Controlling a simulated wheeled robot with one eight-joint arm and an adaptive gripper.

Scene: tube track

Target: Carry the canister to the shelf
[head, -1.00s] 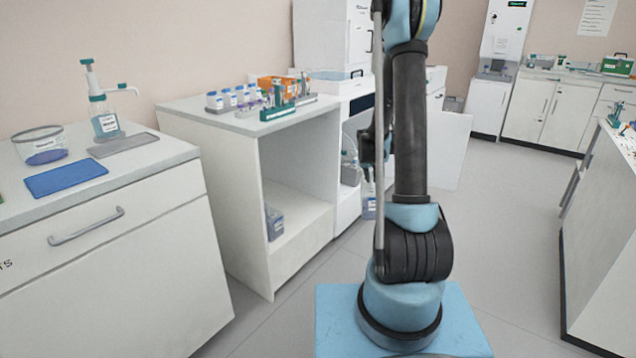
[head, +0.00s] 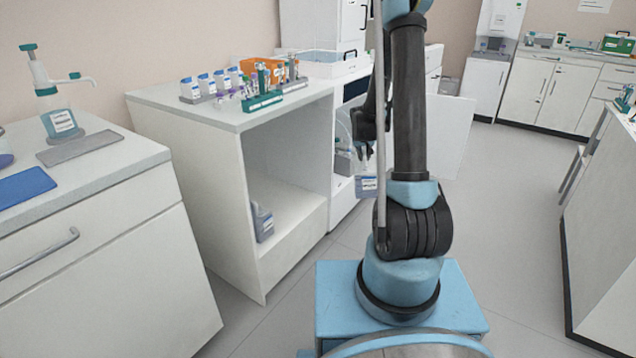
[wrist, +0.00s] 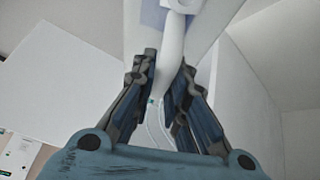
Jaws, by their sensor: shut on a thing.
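My gripper (head: 368,128) hangs behind my arm in the head view, partly hidden by it. It is shut on a pale canister with a white label (head: 367,186), which hangs below it, mostly hidden by my arm. In the wrist view, the fingers (wrist: 160,95) close around a white, handle-like part (wrist: 170,45). An open-fronted white shelf unit (head: 196,150) stands to the left of my arm. A similar grey canister with a label (head: 262,221) stands on its lower board.
Tubes, capped bottles and a green rack (head: 262,102) crowd the unit's top. A counter (head: 110,215) with a pump bottle (head: 60,120) is at left. Another white counter (head: 605,220) is at right. The floor (head: 510,190) between is clear.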

